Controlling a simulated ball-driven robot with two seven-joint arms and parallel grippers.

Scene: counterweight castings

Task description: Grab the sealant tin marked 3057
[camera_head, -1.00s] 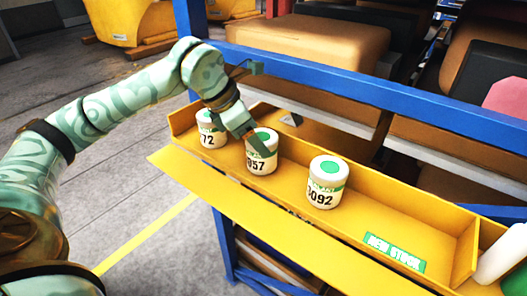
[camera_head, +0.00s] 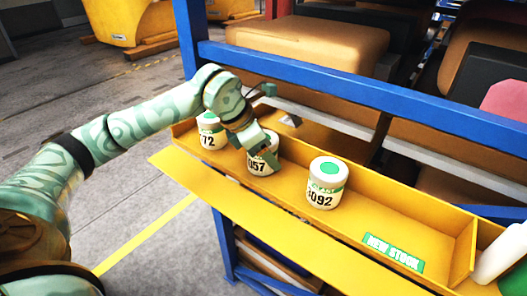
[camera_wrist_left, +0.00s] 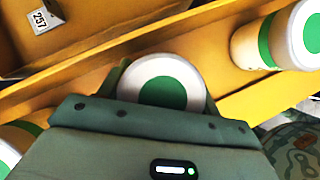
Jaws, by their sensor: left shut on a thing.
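The tin (camera_head: 260,167) whose visible digits read 057 is a white cylinder with a green-centred lid, standing in the yellow tray in the head view. Its first digit is hidden. My left gripper (camera_head: 262,146) comes down over it from above and is shut on it, covering part of its lid and upper side. In the left wrist view the tin's round lid (camera_wrist_left: 166,84) shows between the fingers. The tin appears upright and low in the tray. My right gripper is not in view.
Another, ending 092 (camera_head: 324,194), stands to the right. The yellow tray (camera_head: 420,221) has free room further right, by a green NEW STOCK label (camera_head: 394,251). A blue rack beam (camera_head: 370,88) runs behind.

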